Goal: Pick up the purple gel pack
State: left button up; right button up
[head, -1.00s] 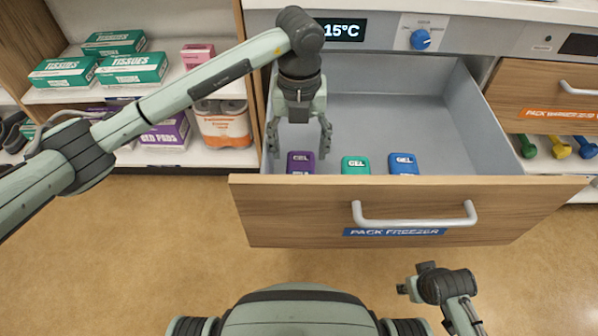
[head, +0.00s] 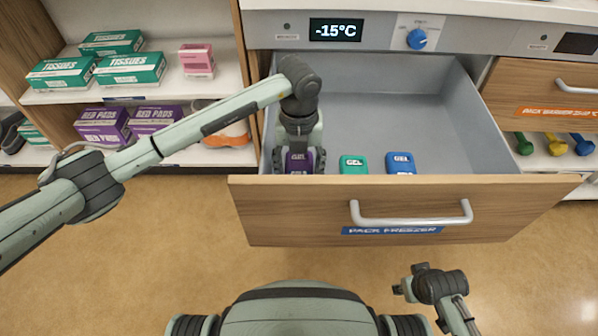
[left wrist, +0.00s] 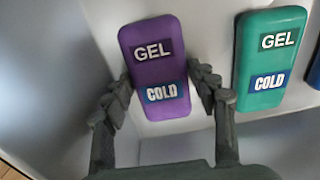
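The purple gel pack (left wrist: 158,72) lies in the open freezer drawer, with "GEL" and "COLD" labels facing my left wrist camera. In the head view the purple pack (head: 299,163) is partly hidden by my left gripper (head: 299,166), which is down in the drawer. In the left wrist view the fingers of my left gripper (left wrist: 163,82) are apart, one along each long side of the pack. Whether they touch it is hard to tell. My right gripper (head: 405,287) is low at the right, outside the drawer; its finger opening is unclear.
A green gel pack (head: 354,164) and a blue gel pack (head: 400,163) lie to the right of the purple one. The drawer front (head: 290,212) with its handle (head: 411,217) stands nearer me. The drawer's left wall is close to my left gripper. The drawer's back is empty.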

pick_arm(q)
jog(key=c, duration=0.7)
jog(key=shift+c, duration=0.3)
jog(key=shift+r, duration=0.15)
